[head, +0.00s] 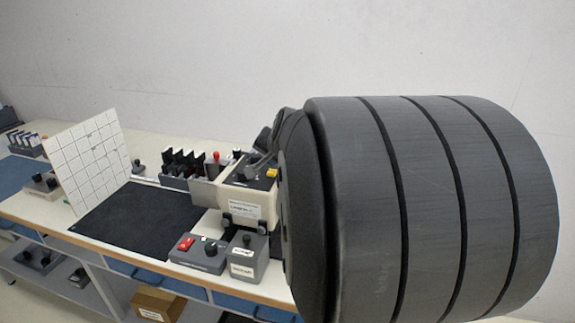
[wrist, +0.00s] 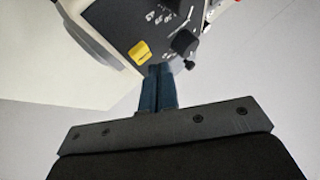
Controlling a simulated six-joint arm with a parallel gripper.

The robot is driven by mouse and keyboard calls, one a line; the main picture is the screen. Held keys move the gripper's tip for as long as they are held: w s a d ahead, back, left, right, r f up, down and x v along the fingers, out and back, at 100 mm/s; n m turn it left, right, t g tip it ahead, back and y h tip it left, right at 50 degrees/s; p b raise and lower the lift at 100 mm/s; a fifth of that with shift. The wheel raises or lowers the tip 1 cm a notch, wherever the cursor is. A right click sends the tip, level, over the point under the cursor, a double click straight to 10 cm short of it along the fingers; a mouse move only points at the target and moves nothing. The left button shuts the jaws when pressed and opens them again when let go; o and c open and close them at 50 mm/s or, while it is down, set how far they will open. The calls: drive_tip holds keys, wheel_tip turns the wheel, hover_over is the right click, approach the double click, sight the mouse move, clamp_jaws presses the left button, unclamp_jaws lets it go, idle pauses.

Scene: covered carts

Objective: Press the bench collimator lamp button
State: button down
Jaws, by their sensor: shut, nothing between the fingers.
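The bench collimator (head: 238,200) is a beige housing with a dark top panel, standing on the bench in the head view. A yellow button (head: 271,172) sits on that panel, which carries white markings. In the wrist view, the yellow button (wrist: 138,53) lies just left of and beyond my fingertips, beside a black knob (wrist: 184,43). My gripper (wrist: 160,70) is shut with nothing in it, its fingers pointing at the panel. I cannot tell whether the tips touch the panel. In the head view my large dark arm link hides most of the gripper and the collimator's right side.
A control box with a red switch (head: 186,243) and a grey box with a black knob (head: 246,259) stand in front. A rack of dark pieces (head: 180,165) is behind.

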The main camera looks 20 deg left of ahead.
drive_tip(key=shift+f, duration=0.1)
idle(0.5)
drive_tip(key=shift+f, duration=0.35)
drive_tip(key=shift+f, duration=0.4)
idle(0.7)
drive_tip(key=shift+r, duration=0.85)
drive_tip(key=shift+r, duration=2.5)
wheel_tip(320, 180, up, 7)
hover_over(273, 174)
drive_tip(key=shift+w, duration=0.1)
